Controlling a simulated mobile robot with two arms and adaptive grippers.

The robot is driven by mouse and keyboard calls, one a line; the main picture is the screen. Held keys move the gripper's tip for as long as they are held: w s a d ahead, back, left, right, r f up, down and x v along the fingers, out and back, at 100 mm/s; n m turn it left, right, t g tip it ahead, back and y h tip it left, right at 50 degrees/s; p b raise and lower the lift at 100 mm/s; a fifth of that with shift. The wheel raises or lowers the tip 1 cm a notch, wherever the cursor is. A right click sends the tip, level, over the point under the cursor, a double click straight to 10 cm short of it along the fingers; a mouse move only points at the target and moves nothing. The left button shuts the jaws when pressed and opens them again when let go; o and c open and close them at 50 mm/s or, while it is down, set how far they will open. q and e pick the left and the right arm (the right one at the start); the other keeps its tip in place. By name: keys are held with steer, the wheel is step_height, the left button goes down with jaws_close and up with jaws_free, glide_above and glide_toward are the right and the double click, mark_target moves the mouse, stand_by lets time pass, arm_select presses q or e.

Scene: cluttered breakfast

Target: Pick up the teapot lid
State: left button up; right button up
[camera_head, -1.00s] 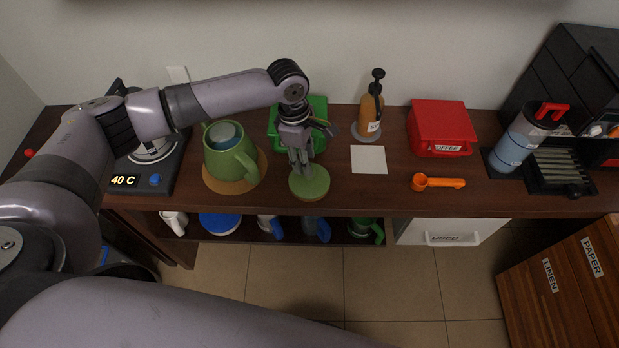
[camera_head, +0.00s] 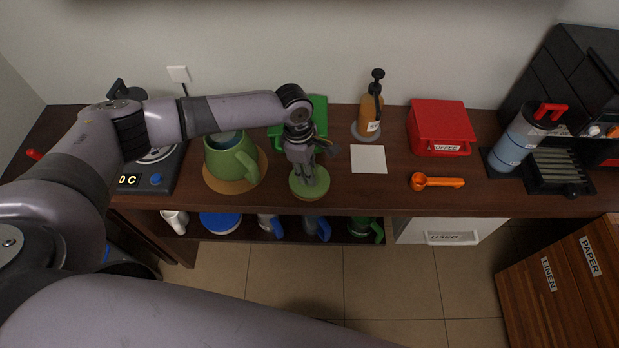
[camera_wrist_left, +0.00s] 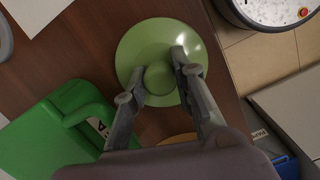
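The teapot lid is a green disc (camera_head: 309,187) with a round knob, lying flat on the wooden counter. In the left wrist view the lid (camera_wrist_left: 137,50) shows its knob between my fingers. My left gripper (camera_head: 308,182) points down at the lid. In the wrist view the gripper (camera_wrist_left: 159,68) is open, one finger on each side of the knob and very close to it. I cannot tell whether either finger touches it. The green teapot (camera_head: 219,162) stands open on a round mat to the left. My right gripper is not in view.
A green box (camera_head: 318,112) stands behind the gripper; it is also in the wrist view (camera_wrist_left: 62,128). The counter's front edge is near the lid.

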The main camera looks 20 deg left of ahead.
arm_select(q)
jaws_close()
steer(key=shift+r, duration=0.1)
steer(key=shift+r, duration=0.45)
step_height(320, 180, up, 2)
steer(key=shift+w, duration=0.1)
steer(key=shift+s+d+r, duration=0.15)
steer(key=shift+s, duration=0.5)
steer(key=s+d, duration=0.2)
steer(key=s, duration=0.6)
steer(key=s+d+b, duration=0.1)
steer(key=s+d, duration=0.1)
steer(key=s, duration=0.6)
steer(key=shift+d, duration=0.35)
